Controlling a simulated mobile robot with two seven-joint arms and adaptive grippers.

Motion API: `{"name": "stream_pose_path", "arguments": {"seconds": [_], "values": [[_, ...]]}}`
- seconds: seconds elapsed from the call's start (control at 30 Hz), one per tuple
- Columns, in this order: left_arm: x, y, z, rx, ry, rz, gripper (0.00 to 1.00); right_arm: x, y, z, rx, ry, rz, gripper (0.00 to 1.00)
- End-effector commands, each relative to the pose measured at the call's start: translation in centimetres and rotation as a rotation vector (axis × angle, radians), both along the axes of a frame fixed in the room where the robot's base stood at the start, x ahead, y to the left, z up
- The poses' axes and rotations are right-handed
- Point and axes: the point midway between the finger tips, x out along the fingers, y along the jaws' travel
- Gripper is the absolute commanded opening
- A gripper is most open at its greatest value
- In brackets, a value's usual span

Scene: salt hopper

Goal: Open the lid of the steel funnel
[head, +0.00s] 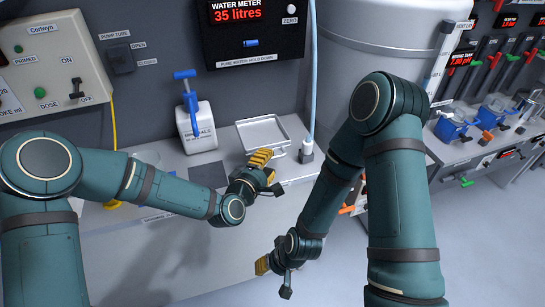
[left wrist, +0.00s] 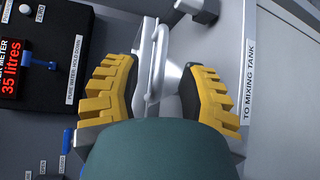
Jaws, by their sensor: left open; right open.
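The steel funnel (head: 281,121) shows in the head view as a pale, square metal top with a raised rim on the grey bench. Whether its lid is open or shut is hard to tell. My left gripper (head: 264,168) is just in front of its near edge. In the left wrist view my left gripper (left wrist: 160,92) is open, its yellow fingers spread on either side of a pale, bent metal bar (left wrist: 160,45), with no clear contact. My forearm hides part of the metal below. My right gripper (head: 273,275) is open and empty, low in front of the bench.
A white container (head: 196,130) with a blue handle stands left of the funnel. A small grey capped post (head: 306,152) with a pale hose stands at its right. The water meter panel (head: 255,25) is on the wall behind. A large white tank (head: 385,40) stands right.

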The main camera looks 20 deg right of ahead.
Motion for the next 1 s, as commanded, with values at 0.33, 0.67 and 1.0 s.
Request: {"name": "stream_pose_path", "arguments": {"seconds": [0.33,0.67,1.0], "values": [[2.3,-2.2,-0.5,0.000,0.001,-0.001,0.41,0.1,0.0,0.1,0.000,-0.001,0.000,0.47],[2.4,-2.3,-0.5,0.001,0.001,0.000,0.30,0.1,0.0,0.1,0.000,-0.001,0.000,0.47],[2.4,-2.3,-0.5,0.001,0.001,0.000,0.00,0.0,0.0,0.1,0.000,-0.001,0.000,0.47]]}}
